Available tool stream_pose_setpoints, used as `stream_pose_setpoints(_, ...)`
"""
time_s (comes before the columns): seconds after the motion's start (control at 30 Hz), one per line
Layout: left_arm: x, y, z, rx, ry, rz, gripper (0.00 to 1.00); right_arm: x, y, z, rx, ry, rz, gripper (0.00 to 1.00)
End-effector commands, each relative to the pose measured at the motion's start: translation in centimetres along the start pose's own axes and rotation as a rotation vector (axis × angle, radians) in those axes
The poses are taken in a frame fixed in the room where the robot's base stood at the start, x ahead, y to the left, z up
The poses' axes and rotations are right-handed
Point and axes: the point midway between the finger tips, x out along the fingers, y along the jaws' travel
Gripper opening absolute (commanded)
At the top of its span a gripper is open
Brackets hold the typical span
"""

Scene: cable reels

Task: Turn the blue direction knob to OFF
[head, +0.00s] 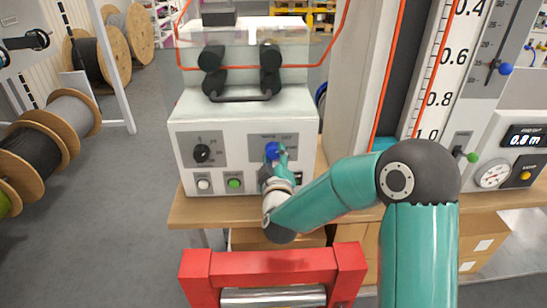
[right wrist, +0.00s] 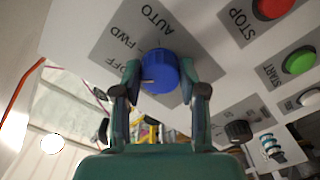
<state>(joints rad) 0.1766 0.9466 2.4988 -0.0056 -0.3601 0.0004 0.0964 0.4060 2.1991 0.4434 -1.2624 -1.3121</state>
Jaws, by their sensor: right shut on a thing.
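The blue direction knob (head: 271,149) is on the right part of the white machine's front panel (head: 244,185). In the right wrist view the knob (right wrist: 161,70) sits on a grey plate (right wrist: 117,47) with the labels OFF, FWD and AUTO. My right gripper (head: 273,159) is at the panel. In the right wrist view its two fingers (right wrist: 161,82) are shut on the knob, one on each side. A small light mark shows low on the knob's left side; I cannot tell its exact setting. My left gripper is not in view.
A black knob (head: 202,153) is left on the panel, above a white button (head: 204,184) and a green button (head: 235,183). The right wrist view shows a red STOP button (right wrist: 272,8). A red frame (head: 262,262) stands in front. Cable reels (head: 75,112) are at the left.

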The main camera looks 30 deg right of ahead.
Motion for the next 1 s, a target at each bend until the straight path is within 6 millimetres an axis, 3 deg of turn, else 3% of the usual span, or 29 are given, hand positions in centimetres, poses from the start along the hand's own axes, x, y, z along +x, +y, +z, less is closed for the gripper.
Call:
stream_pose_setpoints(0.03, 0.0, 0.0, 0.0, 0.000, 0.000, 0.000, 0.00, 0.0, -0.1, -0.4, 0.000, 0.012, -0.005, 0.47)
stream_pose_setpoints(0.17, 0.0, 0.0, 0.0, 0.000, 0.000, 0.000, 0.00, 0.0, -0.1, -0.3, 0.000, 0.008, -0.004, 0.67)
stream_pose_setpoints(0.57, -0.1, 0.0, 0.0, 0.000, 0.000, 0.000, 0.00, -0.6, -0.1, -0.1, 0.001, 0.003, -0.003, 0.67)
stream_pose_setpoints(1.0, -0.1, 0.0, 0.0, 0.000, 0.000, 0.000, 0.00, -6.6, -0.2, -0.1, 0.001, 0.005, -0.004, 0.67)
